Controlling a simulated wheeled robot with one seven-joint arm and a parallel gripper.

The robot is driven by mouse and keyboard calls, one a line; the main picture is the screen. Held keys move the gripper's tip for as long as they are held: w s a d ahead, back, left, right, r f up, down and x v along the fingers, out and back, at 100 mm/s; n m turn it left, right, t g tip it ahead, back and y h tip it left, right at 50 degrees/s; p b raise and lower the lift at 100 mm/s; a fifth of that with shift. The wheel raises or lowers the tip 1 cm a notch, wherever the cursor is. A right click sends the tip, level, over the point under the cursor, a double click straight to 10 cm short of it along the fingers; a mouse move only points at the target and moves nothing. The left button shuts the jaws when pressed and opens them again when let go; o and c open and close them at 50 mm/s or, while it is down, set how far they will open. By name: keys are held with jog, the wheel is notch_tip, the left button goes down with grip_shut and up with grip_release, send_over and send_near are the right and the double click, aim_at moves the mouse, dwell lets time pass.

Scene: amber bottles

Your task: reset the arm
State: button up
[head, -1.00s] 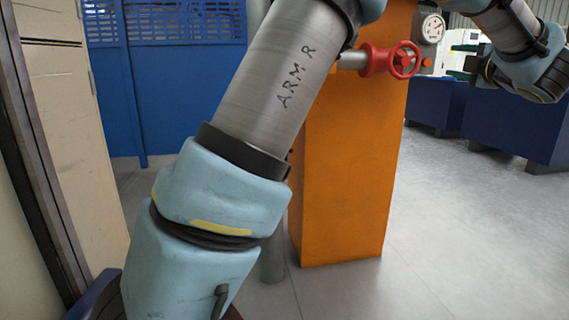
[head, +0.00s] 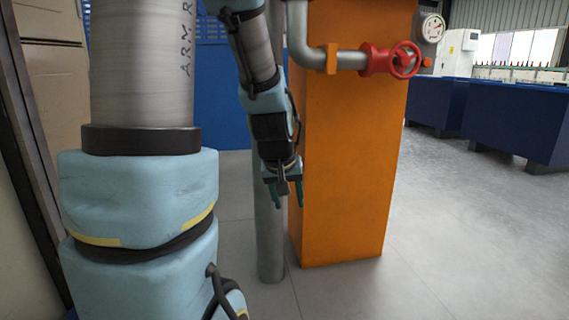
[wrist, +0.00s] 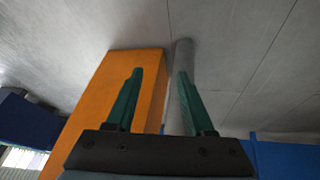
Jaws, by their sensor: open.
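My gripper (head: 284,194) hangs at the end of my folded arm in the middle of the head view, with its fingers pointing down. It is in front of a grey vertical pipe and beside the left edge of an orange column. In the wrist view my gripper (wrist: 157,100) shows two green fingers spread apart with nothing between them. My upper arm, a grey tube with lettering and light blue joints, fills the left of the head view. No bottle shows clearly close to the gripper.
The orange column (head: 350,170) carries a red valve wheel (head: 404,60) and a gauge (head: 432,28). The grey pipe (head: 269,235) stands left of it. Dark blue bins (head: 515,120) stand at the right, with small bottle-like items behind. Grey floor (head: 450,240) at the right is clear.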

jog(key=s+a+f+g+y, duration=0.1)
jog(key=s+a+f+g, duration=0.2)
jog(key=s+a, duration=0.5)
notch_tip(320, 180, up, 35)
jog(key=s+p, duration=0.1)
jog(key=p, duration=3.4)
jog(key=shift+d+m, duration=0.2)
jog(key=shift+m, duration=0.2)
